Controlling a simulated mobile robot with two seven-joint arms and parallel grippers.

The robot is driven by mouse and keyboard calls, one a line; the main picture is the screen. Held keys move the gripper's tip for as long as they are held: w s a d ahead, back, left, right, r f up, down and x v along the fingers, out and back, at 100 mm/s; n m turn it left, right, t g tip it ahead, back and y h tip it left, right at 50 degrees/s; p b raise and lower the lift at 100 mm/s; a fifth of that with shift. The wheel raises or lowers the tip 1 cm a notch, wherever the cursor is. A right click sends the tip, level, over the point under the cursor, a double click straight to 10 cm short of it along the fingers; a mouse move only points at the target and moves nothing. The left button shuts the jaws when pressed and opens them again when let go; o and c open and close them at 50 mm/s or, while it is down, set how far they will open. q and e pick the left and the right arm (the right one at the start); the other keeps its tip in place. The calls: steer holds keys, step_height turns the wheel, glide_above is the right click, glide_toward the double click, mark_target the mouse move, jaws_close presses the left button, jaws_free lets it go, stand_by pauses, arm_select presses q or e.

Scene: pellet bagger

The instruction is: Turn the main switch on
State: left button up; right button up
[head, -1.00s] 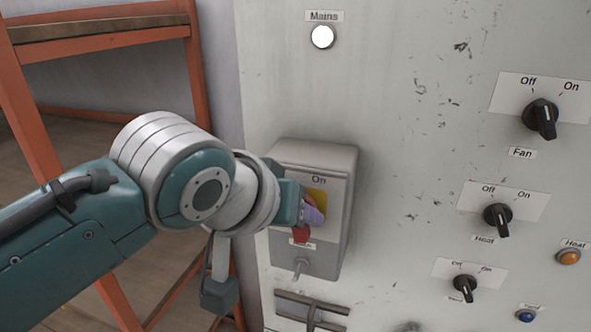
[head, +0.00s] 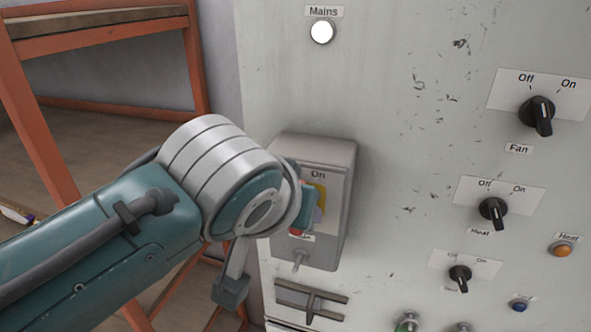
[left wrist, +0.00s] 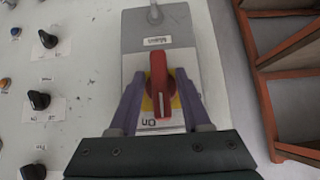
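The main switch is a grey box (head: 345,165) on the panel, with a yellow plate (head: 320,190) and the word On at its top. Its red handle (left wrist: 159,82) lies lengthwise in the left wrist view, its white mark at the end by On. In the head view the handle is mostly hidden by my left gripper. The left gripper (left wrist: 160,84) is open, its purple fingers on either side of the handle with gaps visible. The Mains lamp (head: 322,32) shows bright white. My right gripper is not in view.
Fan (head: 537,115), Heat (head: 493,212) and lower (head: 460,277) black knobs sit to the right on the panel. A metal latch (head: 311,300) is below the switch box. An orange-framed shelf (head: 110,38) stands at the left.

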arm_select(q)
steer(key=shift+o, duration=0.3)
steer(key=b+v, duration=0.1)
steer(key=v, duration=0.9)
steer(key=shift+b, duration=0.3)
steer(key=shift+f, duration=0.1)
steer(key=s+a+f+g+y+p, duration=0.1)
steer(key=s+a+g+p, duration=0.1)
steer(key=s+a, duration=0.6)
steer(key=s+a+f+n+g+y+p, duration=0.1)
steer(key=s+a+f+g+p, duration=0.1)
steer(key=s+a, duration=0.6)
steer(key=s+g+p, duration=0.1)
steer(key=s+p, duration=0.1)
steer(key=s, duration=0.2)
steer(key=shift+s+f+n, duration=0.3)
steer(key=shift+s, duration=0.1)
steer(key=shift+w, duration=0.1)
